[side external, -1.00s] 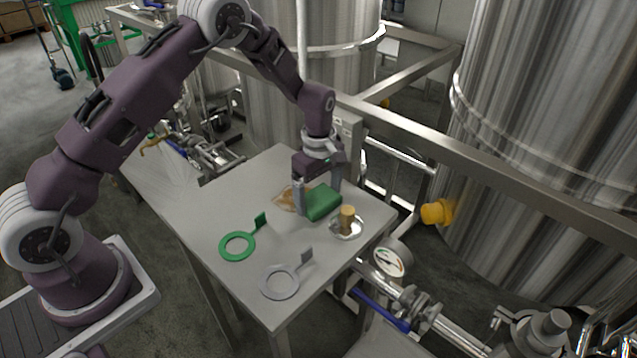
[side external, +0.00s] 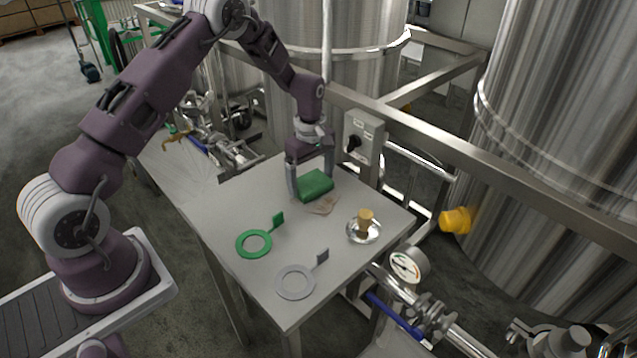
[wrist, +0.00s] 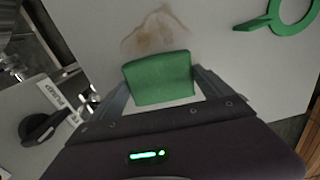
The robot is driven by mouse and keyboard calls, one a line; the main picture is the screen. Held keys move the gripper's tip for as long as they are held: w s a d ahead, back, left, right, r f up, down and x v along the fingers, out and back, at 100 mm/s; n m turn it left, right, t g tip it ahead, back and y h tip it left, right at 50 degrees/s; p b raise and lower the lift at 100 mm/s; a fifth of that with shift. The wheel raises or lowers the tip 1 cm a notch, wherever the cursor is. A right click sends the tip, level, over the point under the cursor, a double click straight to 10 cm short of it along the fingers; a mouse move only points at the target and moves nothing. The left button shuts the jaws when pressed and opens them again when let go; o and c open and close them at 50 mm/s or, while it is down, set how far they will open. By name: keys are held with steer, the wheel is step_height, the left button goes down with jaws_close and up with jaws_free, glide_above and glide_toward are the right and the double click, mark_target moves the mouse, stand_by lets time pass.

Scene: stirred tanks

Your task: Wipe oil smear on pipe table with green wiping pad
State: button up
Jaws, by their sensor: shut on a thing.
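My gripper (side external: 311,187) is shut on the green wiping pad (side external: 316,183), with one finger on each side of it. The pad is low at the table top; I cannot tell whether it presses on it. The oil smear (side external: 322,207) is a thin, pale brown patch on the grey pipe table (side external: 222,206), showing just in front of the pad. In the wrist view the pad (wrist: 160,78) sits between the fingers, and the smear (wrist: 158,32) shows above the pad's edge with streaky, uneven marks. Any smear under the pad is hidden.
A shiny dish (side external: 363,237) holding a tan cylindrical piece (side external: 365,217) stands right of the smear. A green ring with a tab (side external: 254,243) and a grey ring with a tab (side external: 296,281) lie toward the front. A switch box (side external: 362,137) and metal rail stand behind the table.

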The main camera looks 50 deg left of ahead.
mark_target(303, 175)
steer(key=a, duration=0.3)
steer(key=shift+a, duration=0.15)
steer(key=shift+d, duration=6.2)
steer(key=shift+s, duration=1.15)
steer(key=shift+a, duration=6.15)
steer(key=shift+d, duration=6.2)
step_height(303, 175, up, 8)
steer(key=shift+a+r, duration=0.1)
steer(key=shift+a, duration=0.1)
